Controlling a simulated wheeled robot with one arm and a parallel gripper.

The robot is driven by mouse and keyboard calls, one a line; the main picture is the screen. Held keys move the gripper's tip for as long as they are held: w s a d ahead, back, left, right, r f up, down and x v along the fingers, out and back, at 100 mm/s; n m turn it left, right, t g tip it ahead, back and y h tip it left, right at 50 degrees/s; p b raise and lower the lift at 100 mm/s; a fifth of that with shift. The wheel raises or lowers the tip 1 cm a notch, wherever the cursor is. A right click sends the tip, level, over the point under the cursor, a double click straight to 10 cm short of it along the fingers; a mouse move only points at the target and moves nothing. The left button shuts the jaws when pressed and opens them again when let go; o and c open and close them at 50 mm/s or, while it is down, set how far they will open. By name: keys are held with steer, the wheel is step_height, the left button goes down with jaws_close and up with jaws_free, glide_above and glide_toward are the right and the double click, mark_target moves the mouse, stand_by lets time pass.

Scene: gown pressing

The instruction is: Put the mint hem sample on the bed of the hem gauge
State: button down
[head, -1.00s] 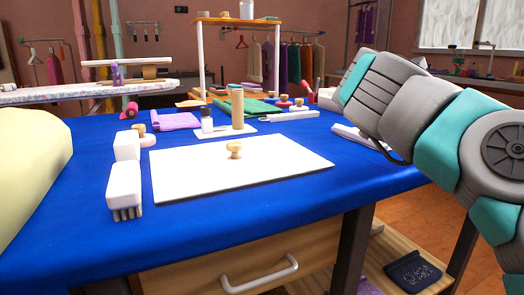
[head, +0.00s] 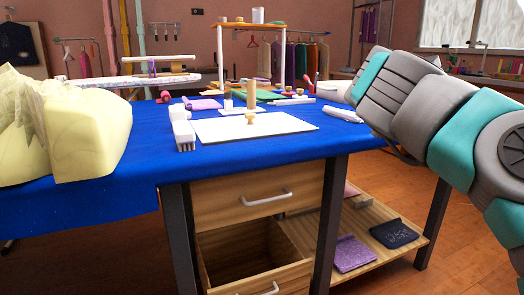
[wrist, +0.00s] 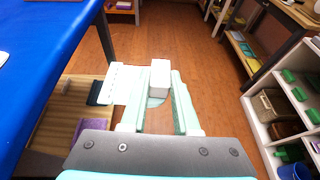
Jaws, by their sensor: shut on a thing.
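In the wrist view my gripper (wrist: 158,112) is shut on a pale mint piece with a row of small dots, which I take as the mint hem sample (wrist: 124,84). A white block (wrist: 160,78) stands between the fingers; I cannot tell whether it is part of the sample. The gripper is over the floor, right of the blue table. In the head view only my arm shows. On the table lie a large white board (head: 290,125) with a wooden knob (head: 250,118) and a white bar (head: 342,114) near my arm. I cannot tell which thing is the hem gauge.
The blue-topped table (head: 120,172) has an open lower drawer (head: 250,255) and a low shelf with a purple sample (head: 353,254) and a navy one (head: 394,234). White shelving (wrist: 275,150) stands right in the wrist view.

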steer(key=shift+s+a+f, duration=0.1)
steer(key=shift+s+f, duration=0.05)
steer(key=shift+f, duration=0.05)
steer(key=shift+w+a+f+n+t, duration=0.1)
steer(key=shift+w+f+n+t, duration=0.15)
steer(key=shift+f+n+t, duration=0.05)
steer(key=shift+w+a+f+n+t+y, duration=0.15)
steer(key=shift+a+f+n+t+y, duration=0.15)
steer(key=shift+a+f+n+t, duration=0.25)
steer(key=w+a+f+n+t+y, duration=0.1)
steer(key=w+a+f+n+y, duration=0.2)
steer(key=a+f+n+y, duration=0.8)
steer(key=w+a+f+n+y, duration=0.4)
steer(key=f+n, duration=0.1)
steer(key=f, duration=1.2)
steer(key=w+a+f+n+t+y, duration=0.1)
steer(key=w+a+f+n+y, duration=0.2)
steer(key=a+f+n+y, duration=0.8)
steer(key=d+r+m+h+p, duration=0.1)
steer(key=p, duration=0.1)
steer(key=d+r+m+h+p, duration=0.1)
steer(key=r+p, duration=0.1)
steer(key=p, duration=0.1)
steer(key=d+r+m+h+p, duration=0.1)
steer(key=p, duration=0.1)
steer(key=shift+r+m+g, duration=0.25)
steer(key=shift+r+m, duration=0.05)
steer(key=shift+m, duration=0.05)
